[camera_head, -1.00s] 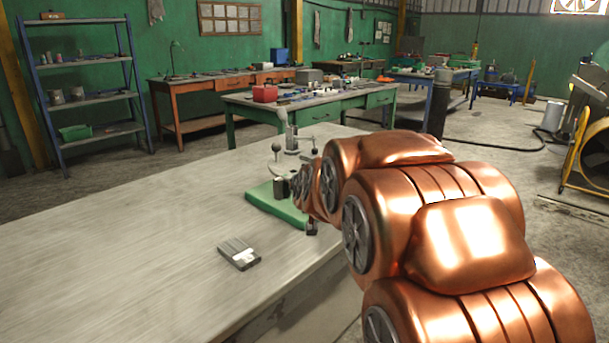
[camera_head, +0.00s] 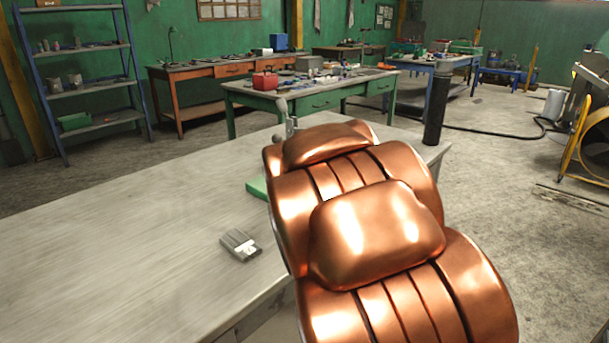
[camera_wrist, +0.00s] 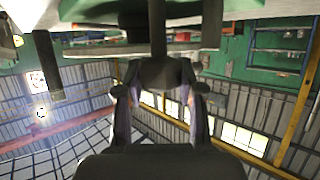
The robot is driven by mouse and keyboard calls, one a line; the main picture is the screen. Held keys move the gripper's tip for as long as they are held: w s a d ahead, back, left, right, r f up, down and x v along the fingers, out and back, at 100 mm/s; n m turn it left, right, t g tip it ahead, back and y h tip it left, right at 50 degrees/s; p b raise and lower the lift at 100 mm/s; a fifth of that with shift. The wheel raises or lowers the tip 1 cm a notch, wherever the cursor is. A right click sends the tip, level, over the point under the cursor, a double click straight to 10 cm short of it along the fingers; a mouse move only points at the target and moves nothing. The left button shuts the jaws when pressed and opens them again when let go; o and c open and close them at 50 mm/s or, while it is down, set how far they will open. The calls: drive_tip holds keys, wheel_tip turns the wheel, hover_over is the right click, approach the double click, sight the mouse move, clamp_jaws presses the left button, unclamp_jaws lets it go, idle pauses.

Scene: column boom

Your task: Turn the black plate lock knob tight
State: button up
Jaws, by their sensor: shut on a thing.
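In the wrist view, my gripper (camera_wrist: 160,98) has its two fingers on either side of a dark knob (camera_wrist: 160,73), shut on it. A dark shaft (camera_wrist: 157,25) runs up from the knob in that picture, toward a green surface (camera_wrist: 220,8). How far the knob is turned cannot be told. In the head view, my copper arm covers the gripper, the knob and most of the fixture. Only a corner of its green base (camera_head: 257,188) and a grey upright part (camera_head: 290,124) show beside and above my arm.
The fixture stands on a large grey table (camera_head: 120,245). A small grey box (camera_head: 240,245) lies in front of it. A dark upright cylinder (camera_head: 437,108) stands by the table's far right corner. The table's left side is clear. A green workbench (camera_head: 310,103) stands behind.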

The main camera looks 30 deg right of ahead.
drive_tip(key=o, duration=1.1)
drive_tip(key=shift+o, duration=0.2)
drive_tip(key=v, duration=1.2)
